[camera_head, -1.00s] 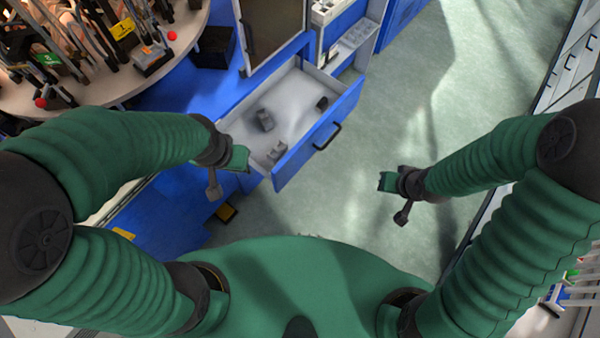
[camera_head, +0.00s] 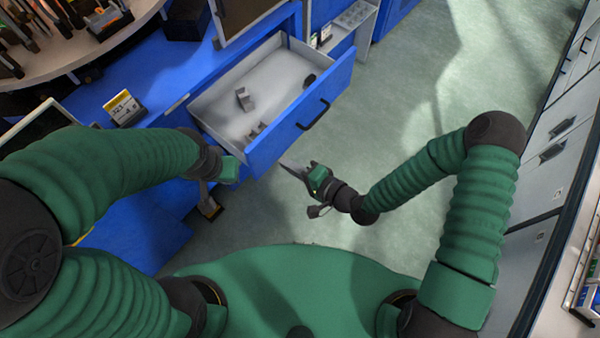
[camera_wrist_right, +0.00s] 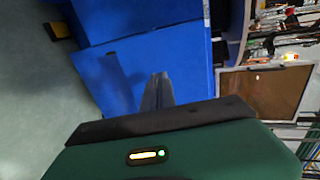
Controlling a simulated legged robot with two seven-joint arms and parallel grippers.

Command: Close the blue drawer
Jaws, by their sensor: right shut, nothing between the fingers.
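The blue drawer (camera_head: 278,146) is pulled out of the blue cabinet, its white inside open to view with several small grey and dark pieces in it. Its dark handle (camera_head: 313,114) is on the front face. My right gripper (camera_head: 290,165) is shut and empty, in front of the drawer near the lower left part of its front, apart from the handle. In the right wrist view its fingers (camera_wrist_right: 158,92) point at blue panels; whether they touch is unclear. My left gripper (camera_head: 230,170) is by the drawer's near left corner, and its jaws are not clear.
A blue worktop with a yellow-labelled stand (camera_head: 124,108) lies left of the drawer. A round table (camera_head: 90,50) with tools is at the upper left. Grey cabinets (camera_head: 550,165) line the right. Green floor between is clear.

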